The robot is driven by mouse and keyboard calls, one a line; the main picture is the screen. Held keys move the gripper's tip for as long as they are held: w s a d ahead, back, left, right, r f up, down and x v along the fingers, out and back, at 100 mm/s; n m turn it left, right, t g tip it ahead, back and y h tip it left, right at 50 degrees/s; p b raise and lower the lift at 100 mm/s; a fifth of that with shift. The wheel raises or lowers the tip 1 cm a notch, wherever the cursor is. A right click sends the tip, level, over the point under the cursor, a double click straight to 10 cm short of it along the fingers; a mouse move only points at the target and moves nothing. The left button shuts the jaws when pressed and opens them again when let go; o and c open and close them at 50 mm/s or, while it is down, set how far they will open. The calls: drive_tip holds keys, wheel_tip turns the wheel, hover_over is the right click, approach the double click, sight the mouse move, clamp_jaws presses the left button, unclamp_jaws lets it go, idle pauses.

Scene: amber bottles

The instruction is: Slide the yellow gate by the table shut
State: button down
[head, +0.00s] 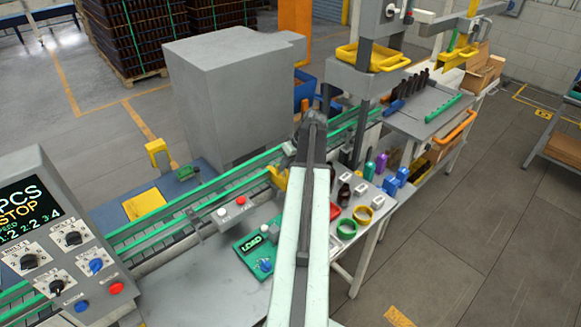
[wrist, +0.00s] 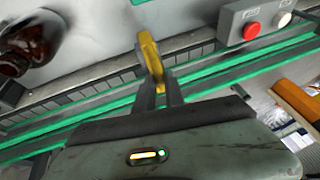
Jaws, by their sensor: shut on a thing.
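The yellow gate (head: 279,178) is a small upright yellow piece at the green-railed conveyor, just left of my arm in the head view. In the wrist view the gate (wrist: 151,58) stands between my fingertips. My gripper (wrist: 159,90) is shut on it, with dark fingers on either side of its lower part. In the head view my gripper (head: 286,163) is mostly hidden by my own wrist and arm. How far the gate stands across the conveyor I cannot tell.
The conveyor's green rail (head: 150,215) runs diagonally past a button box (head: 232,210) with red and white buttons. An amber bottle (wrist: 28,42) shows at the wrist view's upper left. A side table (head: 375,225) with small coloured items lies right of my arm. A large grey cabinet (head: 225,95) stands behind.

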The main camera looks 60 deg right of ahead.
drive_tip(key=w, duration=0.1)
drive_tip(key=w+d, duration=0.1)
drive_tip(key=w, duration=0.2)
drive_tip(key=shift+w+d, duration=0.1)
drive_tip(key=shift+d, duration=0.2)
drive_tip(key=c, duration=1.4)
unclamp_jaws()
drive_tip(key=shift+w, duration=0.1)
drive_tip(key=shift+r, duration=0.1)
drive_tip(key=p+v, duration=0.7)
drive_tip(key=shift+s+r, duration=0.25)
drive_tip(key=shift+r, duration=0.05)
